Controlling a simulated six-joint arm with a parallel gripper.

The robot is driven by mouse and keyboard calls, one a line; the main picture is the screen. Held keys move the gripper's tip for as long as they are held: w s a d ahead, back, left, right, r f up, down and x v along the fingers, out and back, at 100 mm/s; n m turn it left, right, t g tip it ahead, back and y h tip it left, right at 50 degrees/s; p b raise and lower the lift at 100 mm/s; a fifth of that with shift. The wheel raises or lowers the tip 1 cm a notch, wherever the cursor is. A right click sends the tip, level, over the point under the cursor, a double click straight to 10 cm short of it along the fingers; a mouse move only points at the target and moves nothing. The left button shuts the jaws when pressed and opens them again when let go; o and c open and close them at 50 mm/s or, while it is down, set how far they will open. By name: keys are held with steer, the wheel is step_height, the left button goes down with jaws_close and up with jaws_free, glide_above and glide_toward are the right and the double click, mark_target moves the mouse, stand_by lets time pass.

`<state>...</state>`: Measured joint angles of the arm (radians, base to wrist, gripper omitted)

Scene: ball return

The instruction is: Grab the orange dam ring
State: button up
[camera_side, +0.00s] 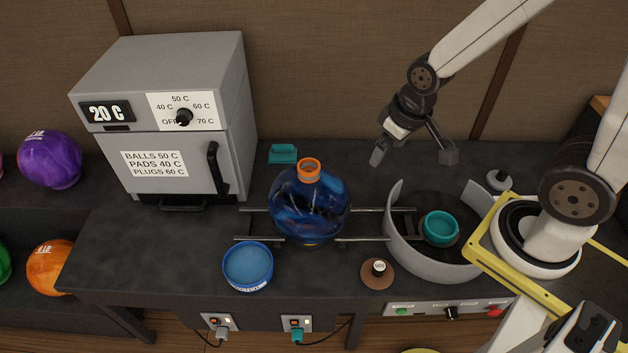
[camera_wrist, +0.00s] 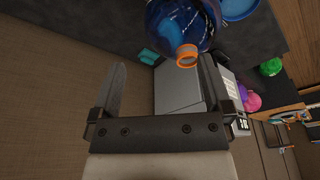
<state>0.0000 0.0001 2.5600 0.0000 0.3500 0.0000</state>
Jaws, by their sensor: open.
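The orange dam ring (camera_side: 309,166) sits on top of the blue ball (camera_side: 308,208), which rests on metal rails at the middle of the bench. In the wrist view the ring (camera_wrist: 187,56) shows at the upper middle, on the ball (camera_wrist: 180,24), near the right finger's tip in the picture. My gripper (camera_side: 414,158) is open and empty. In the side view it hangs up and to the right of the ring, clear of it. Its two fingers (camera_wrist: 160,85) are spread wide in the wrist view, and the ring is not between them.
A grey oven (camera_side: 225,120) stands at the back left. A grey curved guard (camera_side: 400,245) holds a teal cup (camera_side: 440,228) on the right. A blue water bowl (camera_side: 248,266) and a brown disc with a weight (camera_side: 377,274) are in front. A teal block (camera_side: 283,154) lies behind the ball.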

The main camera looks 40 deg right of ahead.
steer(key=m+t+y, duration=0.2)
steer(key=m+y, duration=1)
steer(key=m, duration=1)
glide_toward(305, 170)
steer(key=a, duration=0.1)
steer(key=s+a, duration=0.2)
steer(key=shift+a+r, duration=0.25)
steer(key=shift+w+d+f+m+y, duration=0.15)
steer(key=shift+w+d+m+y, duration=0.2)
steer(key=shift+w, duration=0.15)
steer(key=shift+x, duration=3.95)
steer(key=shift+w, duration=0.1)
steer(key=c, duration=1.1)
steer(key=shift+r, duration=0.3)
